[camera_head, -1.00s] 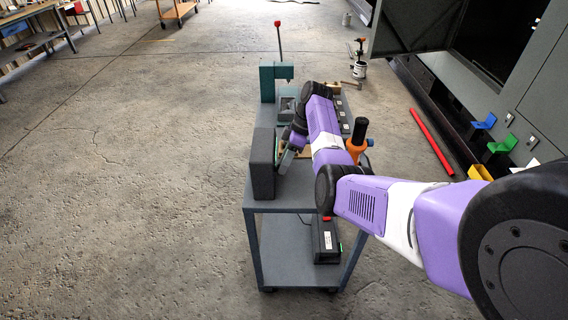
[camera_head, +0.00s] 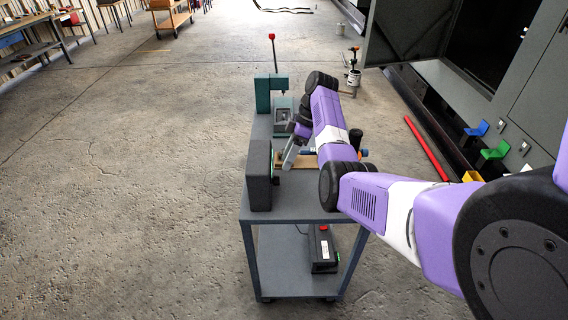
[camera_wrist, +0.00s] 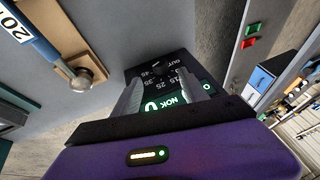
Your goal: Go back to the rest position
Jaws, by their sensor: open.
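My arm reaches over a grey cart (camera_head: 310,208) in the head view. My gripper (camera_head: 287,166) is beside a black box-shaped device (camera_head: 259,176) at the cart's near left corner. In the wrist view my gripper (camera_wrist: 162,88) has its two grey fingers apart with nothing held between them.
A blue-handled tool marked 20 (camera_wrist: 35,32) lies on a wooden board (camera_wrist: 75,32) near the gripper. A green press (camera_head: 263,95) with a red-knobbed lever stands at the cart's far end. A black box with a red button (camera_head: 324,248) sits on the lower shelf. Floor left is clear.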

